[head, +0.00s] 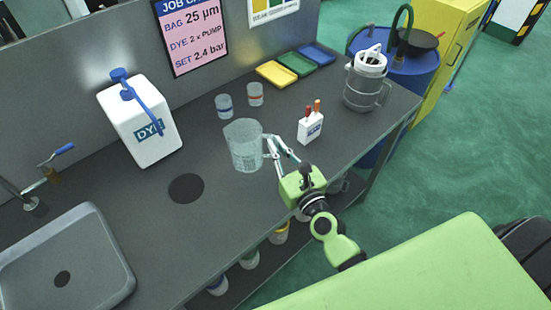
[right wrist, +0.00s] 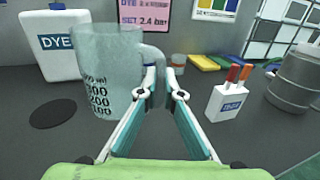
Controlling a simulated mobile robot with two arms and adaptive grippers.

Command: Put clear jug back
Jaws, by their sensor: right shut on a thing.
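The clear jug (head: 243,147) is a see-through measuring jug with a graduated scale, upright over the middle of the grey bench (head: 225,210). It also shows in the right wrist view (right wrist: 105,75), its handle toward my fingers. My right gripper (head: 272,146) is shut on the jug's handle, on the jug's right side; its fingers also show in the right wrist view (right wrist: 162,80). I cannot tell whether the jug's base touches the bench. A dark round disc (head: 186,188) lies flat and bare on the bench, front left of the jug. My left gripper is out of view.
A white DYE container (head: 145,130) stands at the back left. Two small cups (head: 224,105) are behind the jug. A white pen box (head: 310,127) stands to its right. Coloured trays (head: 278,74), a grey metal canister (head: 364,85) and a sink (head: 65,265) are further off.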

